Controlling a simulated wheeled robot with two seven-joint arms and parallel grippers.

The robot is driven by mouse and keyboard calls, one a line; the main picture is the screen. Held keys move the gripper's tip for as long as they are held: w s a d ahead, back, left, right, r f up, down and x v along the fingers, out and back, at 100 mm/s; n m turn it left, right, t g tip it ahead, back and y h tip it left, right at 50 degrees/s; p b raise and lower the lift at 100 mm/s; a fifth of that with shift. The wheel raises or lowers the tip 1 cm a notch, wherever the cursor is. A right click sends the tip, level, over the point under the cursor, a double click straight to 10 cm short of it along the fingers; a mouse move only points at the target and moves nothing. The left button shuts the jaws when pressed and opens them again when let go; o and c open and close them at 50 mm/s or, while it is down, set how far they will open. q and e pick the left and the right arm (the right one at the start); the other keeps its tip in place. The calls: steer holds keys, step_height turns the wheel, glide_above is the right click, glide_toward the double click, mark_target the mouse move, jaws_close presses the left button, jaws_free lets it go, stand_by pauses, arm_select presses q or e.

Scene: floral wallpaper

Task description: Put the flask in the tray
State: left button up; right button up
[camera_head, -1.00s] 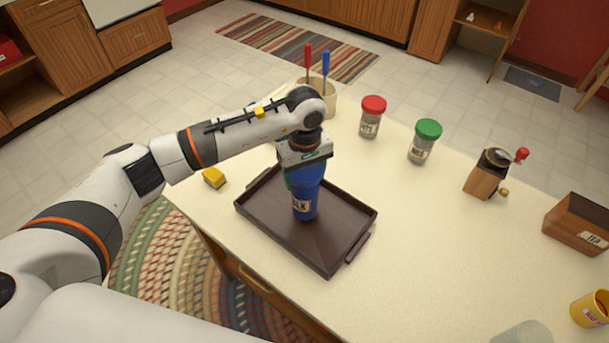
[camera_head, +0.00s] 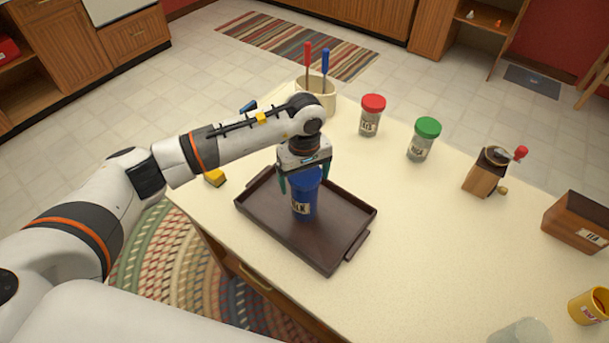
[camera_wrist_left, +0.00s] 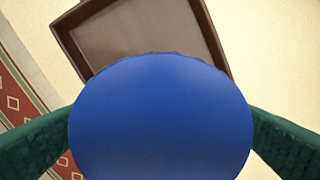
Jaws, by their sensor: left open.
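The blue flask (camera_head: 304,196), with a white label, stands upright in the dark brown tray (camera_head: 338,250) on the table. In the left wrist view its round blue top (camera_wrist_left: 160,120) fills the middle, with the tray (camera_wrist_left: 150,30) behind it. My left gripper (camera_head: 303,180) is directly above the flask. Its green fingers are spread on either side of the flask's top, and the wrist view shows them at both sides of it. The flask's upper part is partly hidden by the gripper. My right gripper is not in view.
A utensil crock (camera_head: 318,100), a red-lidded jar (camera_head: 371,118) and a green-lidded jar (camera_head: 423,142) stand behind. A grinder (camera_head: 485,175), a tea box (camera_head: 577,222) and a yellow mug (camera_head: 590,306) are to the right. The table between is clear.

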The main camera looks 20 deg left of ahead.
arm_select(q)
step_height(320, 180, up, 11)
steer(key=shift+f+b, duration=0.1)
steer(key=shift+b, duration=1.1)
steer(key=shift+r, duration=0.65)
steer(key=shift+f, duration=0.1)
